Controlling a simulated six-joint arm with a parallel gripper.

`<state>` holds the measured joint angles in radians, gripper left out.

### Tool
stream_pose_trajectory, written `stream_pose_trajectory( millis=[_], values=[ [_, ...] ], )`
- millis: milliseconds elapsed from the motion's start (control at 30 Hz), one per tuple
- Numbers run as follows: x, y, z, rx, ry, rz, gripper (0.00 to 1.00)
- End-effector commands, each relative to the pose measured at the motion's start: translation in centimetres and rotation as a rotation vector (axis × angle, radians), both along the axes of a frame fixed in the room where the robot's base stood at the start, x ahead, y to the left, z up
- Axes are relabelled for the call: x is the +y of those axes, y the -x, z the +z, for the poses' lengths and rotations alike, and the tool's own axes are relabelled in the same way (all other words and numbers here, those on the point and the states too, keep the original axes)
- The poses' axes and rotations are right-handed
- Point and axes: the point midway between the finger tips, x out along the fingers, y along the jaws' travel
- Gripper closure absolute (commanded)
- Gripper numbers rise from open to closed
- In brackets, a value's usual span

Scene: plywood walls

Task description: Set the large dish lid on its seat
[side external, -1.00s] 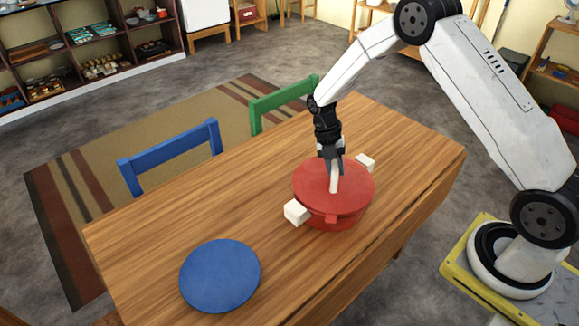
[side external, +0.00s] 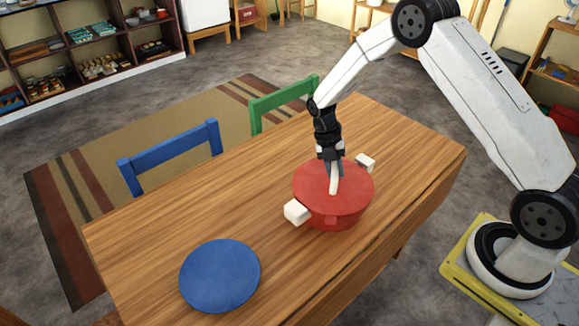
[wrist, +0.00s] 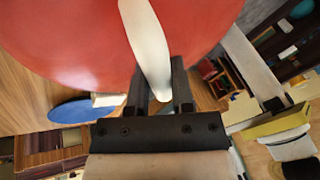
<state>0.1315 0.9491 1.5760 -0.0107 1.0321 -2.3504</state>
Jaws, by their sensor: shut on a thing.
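The large red lid (side external: 315,189) with a white upright handle (side external: 334,184) lies over the red dish (side external: 347,221) on the table. My gripper (side external: 333,167) is above the lid, shut on its handle. In the wrist view, my gripper's fingers (wrist: 160,90) are on either side of the white handle (wrist: 145,35), and the red lid (wrist: 60,40) fills the upper left. The lid looks about level and centred over the dish. Its underside and the seat are hidden, so I cannot tell whether it rests fully on the rim.
White blocks stand at the dish's left (side external: 296,211) and back right (side external: 366,162). A blue round plate (side external: 220,275) lies at the table's front left. Blue (side external: 170,158) and green (side external: 285,103) chairs stand behind the wooden table (side external: 190,215). Much of the tabletop is clear.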

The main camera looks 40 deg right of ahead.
Motion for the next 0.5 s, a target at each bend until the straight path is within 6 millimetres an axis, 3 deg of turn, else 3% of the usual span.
stream_pose_trajectory(
  millis=[67,100,200,233,500],
  values=[
    [0.0,-0.03,0.03,-0.001,0.0,0.0,1.0],
    [0.0,-0.03,0.03,0.0,0.0,0.0,0.69],
    [0.0,-0.03,0.03,0.0,0.0,0.0,0.37],
    [0.0,-0.03,0.03,0.0,0.0,0.0,0.31],
    [0.0,0.02,-0.01,0.0,0.0,0.0,0.31]
  ],
)
